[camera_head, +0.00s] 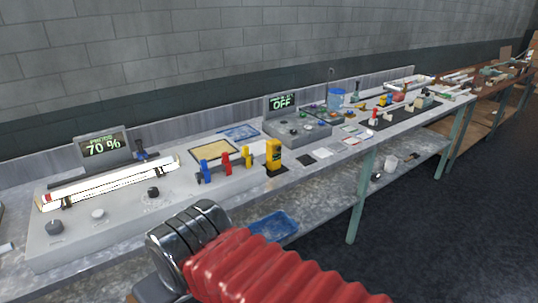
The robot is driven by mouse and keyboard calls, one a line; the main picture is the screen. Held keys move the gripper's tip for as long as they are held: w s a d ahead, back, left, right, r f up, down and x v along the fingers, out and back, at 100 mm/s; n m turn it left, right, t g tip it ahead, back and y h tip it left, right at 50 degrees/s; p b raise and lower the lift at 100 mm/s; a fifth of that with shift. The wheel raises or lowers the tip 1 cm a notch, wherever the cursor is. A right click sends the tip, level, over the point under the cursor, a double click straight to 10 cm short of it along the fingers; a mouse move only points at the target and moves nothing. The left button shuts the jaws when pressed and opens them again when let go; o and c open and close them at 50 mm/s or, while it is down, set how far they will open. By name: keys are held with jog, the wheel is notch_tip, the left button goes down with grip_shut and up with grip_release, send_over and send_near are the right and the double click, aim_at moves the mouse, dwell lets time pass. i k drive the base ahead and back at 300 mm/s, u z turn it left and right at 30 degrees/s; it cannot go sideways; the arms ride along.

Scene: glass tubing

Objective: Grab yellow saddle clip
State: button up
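A small yellow clip (248,157) stands upright at the right end of a short row on the bench, beside a red clip (227,163) and a blue clip (205,172). It looks like the yellow saddle clip, but its shape is too small to make out. Part of my arm, with a red bellows sleeve and a metal joint, shows at the bottom, in front of the bench and below the row. The fingers of my gripper do not show.
A larger yellow device (273,155) stands just right of the yellow clip. A grey control panel (120,212) with a bright glass tube (110,183) and knobs lies left. A grey unit (297,130) with an "OFF" display stands behind right. A blue tray (274,224) sits on the lower shelf.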

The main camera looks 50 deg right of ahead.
aim_at(244, 149)
jog(key=z, duration=0.5)
jog(key=i, duration=1)
jog(key=z, duration=0.05)
